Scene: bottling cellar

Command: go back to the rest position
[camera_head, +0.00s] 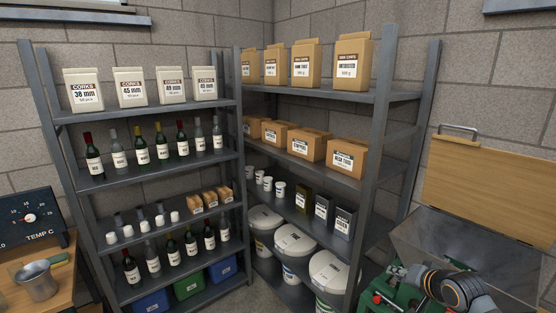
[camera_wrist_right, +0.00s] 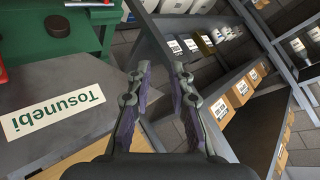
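My right gripper (camera_wrist_right: 160,72) shows in the right wrist view with its two fingers apart and nothing between them. Beyond it are a grey panel and shelving, with no contact visible. In the head view, my right arm (camera_head: 455,288), dark with orange rings, is at the bottom right, in front of the green equipment; its fingertips cannot be made out there. My left gripper is not in view.
A grey panel (camera_wrist_right: 45,85) with a Tosunebi label lies left of the fingers, near a green bench (camera_wrist_right: 55,30). A wooden board (camera_head: 495,180) with a handle stands at right. Shelves (camera_head: 150,180) fill the back; a temperature box (camera_head: 30,215) stands left.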

